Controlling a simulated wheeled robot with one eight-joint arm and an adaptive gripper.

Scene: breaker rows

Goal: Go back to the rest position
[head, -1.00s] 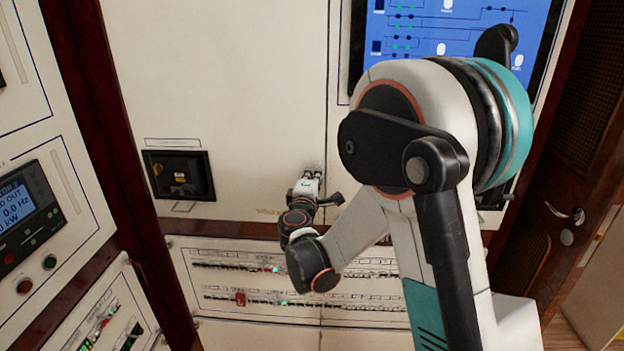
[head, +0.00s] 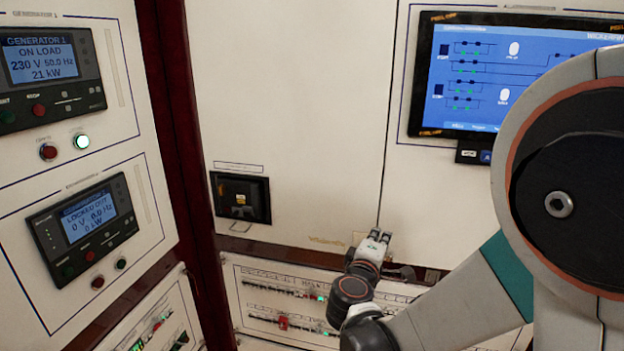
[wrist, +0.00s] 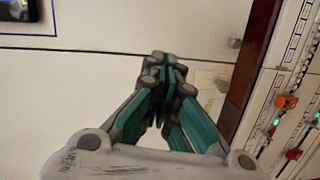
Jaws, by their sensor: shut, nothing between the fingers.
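My gripper (head: 378,238) is in front of the white cabinet panel, just above the breaker rows in the head view. In the wrist view its fingers (wrist: 166,75) are together with nothing between them. The white panel (wrist: 90,85) fills most of the wrist view behind the fingers. The breaker rows (head: 268,302) show below my gripper in the head view, with a red piece (head: 283,322) in the lower row. Part of the rows is hidden by my arm.
A blue screen (head: 470,75) is on the upper right panel, partly covered by my arm. A black recessed unit (head: 240,198) sits left of my gripper. Generator panels (head: 85,225) stand at the left. A dark red post (head: 180,120) separates them from the white cabinet.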

